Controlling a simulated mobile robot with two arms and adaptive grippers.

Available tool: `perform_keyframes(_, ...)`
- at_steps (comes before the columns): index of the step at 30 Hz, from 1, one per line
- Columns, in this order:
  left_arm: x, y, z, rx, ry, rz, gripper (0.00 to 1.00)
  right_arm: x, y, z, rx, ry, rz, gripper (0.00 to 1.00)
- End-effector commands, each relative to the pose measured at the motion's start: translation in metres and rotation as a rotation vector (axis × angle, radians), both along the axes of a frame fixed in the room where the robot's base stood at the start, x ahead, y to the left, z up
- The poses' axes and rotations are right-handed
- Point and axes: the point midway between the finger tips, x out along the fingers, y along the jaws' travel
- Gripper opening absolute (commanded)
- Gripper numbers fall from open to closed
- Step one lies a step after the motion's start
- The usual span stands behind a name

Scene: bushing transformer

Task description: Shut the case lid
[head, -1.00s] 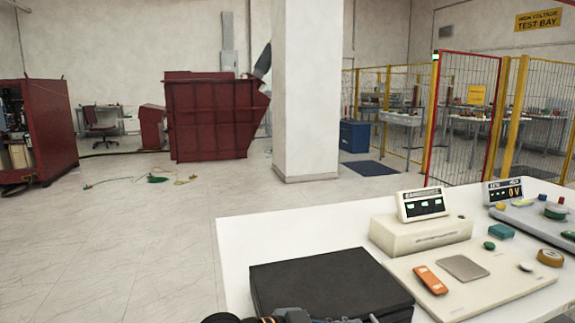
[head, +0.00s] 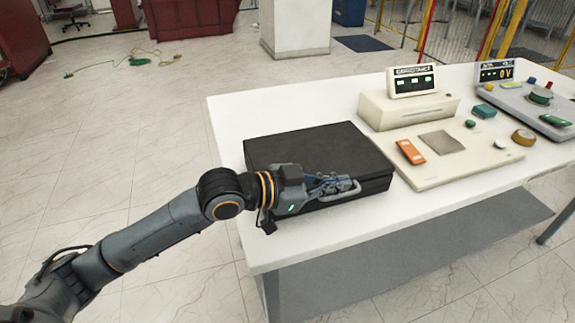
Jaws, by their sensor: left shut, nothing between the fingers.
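The black case (head: 318,150) lies on the left part of the white table. Its lid is down flat on the body, with a thin seam line along its front and right sides. My left gripper (head: 352,188) reaches over the case's front edge from the left. Its fingers are shut and empty, at or just above the lid's front edge. I cannot tell whether they touch the lid. The gripper and wrist hide part of the case's front side. My right gripper is not in view.
The white table (head: 232,118) has bare room around the case. To the right are a beige instrument box (head: 408,108), a beige panel (head: 470,165) with an orange device (head: 411,152), and a grey control unit (head: 528,108). A yellow fence stands behind.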

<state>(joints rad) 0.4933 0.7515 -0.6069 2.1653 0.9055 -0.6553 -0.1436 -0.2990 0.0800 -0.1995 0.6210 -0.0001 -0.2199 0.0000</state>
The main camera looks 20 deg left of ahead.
Motion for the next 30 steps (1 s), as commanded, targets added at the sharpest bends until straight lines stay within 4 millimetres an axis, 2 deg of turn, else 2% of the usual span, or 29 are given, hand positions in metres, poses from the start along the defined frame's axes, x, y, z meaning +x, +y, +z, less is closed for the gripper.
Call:
perform_keyframes(1,0.001,-0.001,0.020,-0.002,-0.003,0.000,0.00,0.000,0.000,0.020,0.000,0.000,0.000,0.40)
perform_keyframes(2,-0.004,0.007,0.011,0.003,-0.003,0.003,0.00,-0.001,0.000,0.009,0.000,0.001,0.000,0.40)
perform_keyframes(3,-0.010,0.015,0.010,0.004,-0.005,0.003,0.00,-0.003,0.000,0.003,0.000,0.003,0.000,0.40)
perform_keyframes(9,-0.036,0.046,0.020,0.003,-0.005,0.004,0.00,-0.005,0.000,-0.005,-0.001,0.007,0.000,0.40)
perform_keyframes(15,-0.053,0.065,0.028,0.000,-0.006,0.002,0.00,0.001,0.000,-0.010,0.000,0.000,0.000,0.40)
perform_keyframes(21,-0.060,0.073,0.033,-0.003,-0.007,0.001,0.00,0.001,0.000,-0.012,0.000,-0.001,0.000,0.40)
perform_keyframes(30,-0.061,0.073,0.035,-0.005,-0.007,0.001,0.00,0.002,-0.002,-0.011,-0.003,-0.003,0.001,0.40)
